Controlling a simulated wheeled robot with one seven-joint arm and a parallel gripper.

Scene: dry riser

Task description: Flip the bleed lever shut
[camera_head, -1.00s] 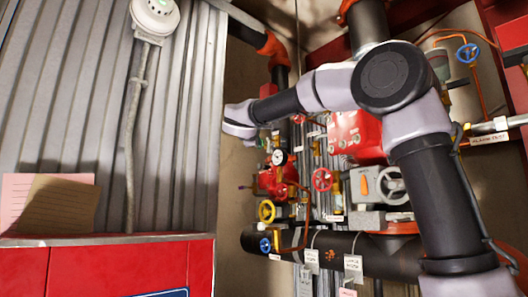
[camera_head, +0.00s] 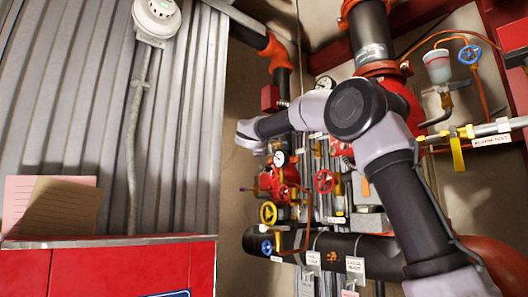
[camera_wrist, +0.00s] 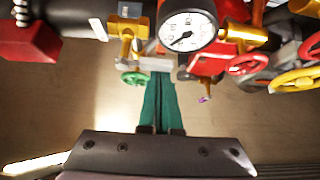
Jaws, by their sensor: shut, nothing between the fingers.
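No readable label marks the bleed lever, so I cannot be sure which part it is. A small purple-tipped handle (camera_wrist: 205,98) sticks out below the red valve body (camera_wrist: 208,62) in the wrist view. In the head view a similar small handle (camera_head: 244,189) points left from the red valve. A yellow lever (camera_head: 457,155) hangs from the pipe at the right. My gripper (camera_wrist: 161,80) has its green fingers together and empty, beside the green handwheel (camera_wrist: 137,78) and below the gauge (camera_wrist: 187,31). Contact cannot be told. The fingers are not clear in the head view.
Red (camera_head: 324,181), yellow (camera_head: 268,212) and blue (camera_head: 267,246) handwheels crowd the riser. A thick black pipe (camera_head: 345,243) with hanging tags runs below. A red cabinet (camera_head: 110,265) stands at the left before a corrugated wall (camera_head: 60,100). Bare wall (camera_head: 237,100) lies left of the riser.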

